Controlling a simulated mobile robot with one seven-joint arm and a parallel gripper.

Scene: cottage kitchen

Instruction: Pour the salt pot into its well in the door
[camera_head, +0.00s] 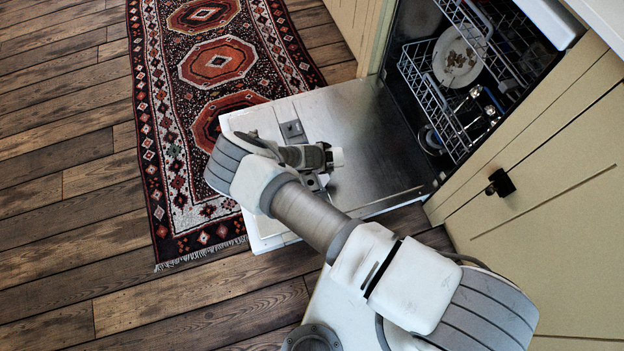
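The dishwasher door (372,135) is folded down flat, its metal inner face up. My gripper (326,156) is above the door and points to the right. A small pale piece (337,157) shows right at its fingertips; it may be the salt pot, but it is too small and covered to be sure. I cannot see whether the fingers are closed on it. A grey square fitting (292,131) is on the door behind my gripper. Another metallic fitting (316,183) shows partly just below my gripper; it may be the well, mostly hidden by my arm.
The open dishwasher holds a wire rack (447,106) with a plate (458,58) and other dishes. A cupboard front with a dark knob (500,182) stands at the right. A patterned rug (215,62) lies left of the door on the wooden floor, which is otherwise clear.

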